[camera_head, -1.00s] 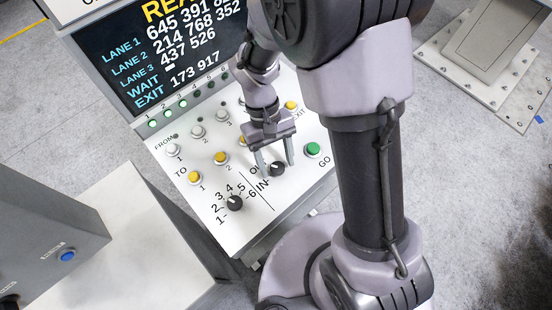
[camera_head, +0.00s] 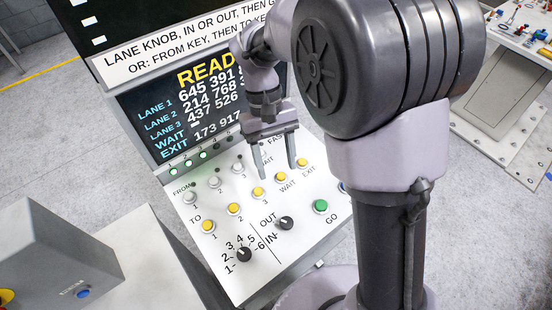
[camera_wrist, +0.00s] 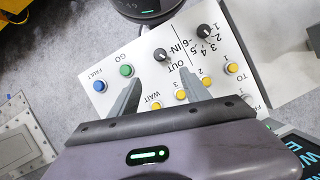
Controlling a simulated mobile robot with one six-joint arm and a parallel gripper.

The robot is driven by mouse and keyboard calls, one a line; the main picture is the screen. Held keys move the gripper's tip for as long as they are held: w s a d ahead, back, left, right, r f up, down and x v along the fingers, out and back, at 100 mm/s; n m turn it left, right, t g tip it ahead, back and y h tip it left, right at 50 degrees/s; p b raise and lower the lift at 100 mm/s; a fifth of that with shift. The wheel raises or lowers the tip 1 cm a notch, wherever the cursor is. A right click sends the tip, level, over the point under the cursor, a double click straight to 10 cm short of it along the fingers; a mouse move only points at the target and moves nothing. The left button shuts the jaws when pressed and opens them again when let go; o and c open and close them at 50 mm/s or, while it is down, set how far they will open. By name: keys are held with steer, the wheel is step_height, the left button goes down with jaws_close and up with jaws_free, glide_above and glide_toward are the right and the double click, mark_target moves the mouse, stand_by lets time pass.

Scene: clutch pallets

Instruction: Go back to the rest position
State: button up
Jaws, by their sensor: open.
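My gripper (camera_head: 277,160) is open and empty above the control panel (camera_head: 229,262), its two fingers apart over the upper rows of buttons. In the wrist view the gripper (camera_wrist: 158,98) shows its two fingers pointing at the panel, with nothing between them but the panel. The IN/OUT knob (camera_head: 286,223) stands clear of the fingers, as does the lane knob (camera_head: 243,254). The green GO button (camera_head: 320,206) is to the right of the IN/OUT knob. Some buttons are hidden behind my fingers and arm.
The screen (camera_head: 180,120) behind the panel reads READY with lane numbers. A grey box with a blue button (camera_head: 83,293) stands at the lower left. A table with small parts (camera_head: 520,40) is at the upper right. Grey floor (camera_head: 80,150) is open on the left.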

steer(key=s+d+f+m+t+y+b, duration=0.1)
steer(key=s+d+f+m+t+b, duration=0.1)
steer(key=b, duration=0.6)
steer(key=s+d+f+m+t+y+b, duration=0.2)
steer(key=s+d+m+t+b, duration=0.3)
steer(key=s+t+b, duration=0.3)
steer(key=shift+s+d+m, duration=0.3)
steer(key=shift+s+m, duration=0.2)
steer(key=shift+s, duration=0.55)
steer(key=shift+f, duration=0.1)
